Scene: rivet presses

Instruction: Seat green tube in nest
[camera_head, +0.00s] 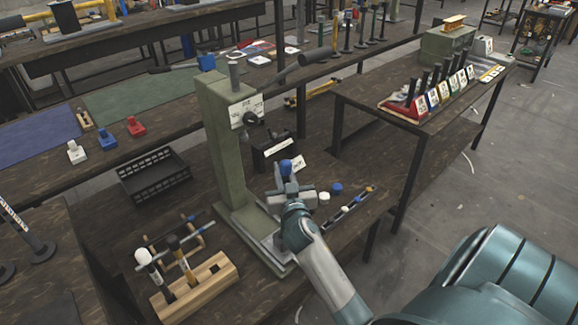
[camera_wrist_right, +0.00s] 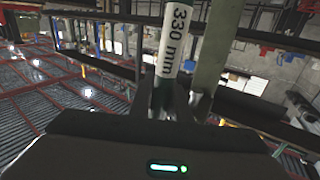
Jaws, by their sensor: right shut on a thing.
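My right gripper (camera_head: 288,188) is at the base of the green press (camera_head: 222,140), low in front of its column. In the wrist view, its fingers (camera_wrist_right: 165,105) are shut on a dark green tube (camera_wrist_right: 159,93) with a white "330 mm" label. The tube stands out from between the fingers, and its far end runs past the top of that picture. In the head view I cannot make the tube out clearly at the gripper. The nest is hidden by my gripper and wrist, so I cannot tell whether the tube touches it. My left gripper is not in view.
The press head (camera_head: 246,112) and its long lever (camera_head: 300,64) overhang near the gripper. A wooden block with hammers (camera_head: 195,290) stands front left. A black crate (camera_head: 153,178) lies behind it. A dark strip with small caps (camera_head: 352,203) lies right of the gripper.

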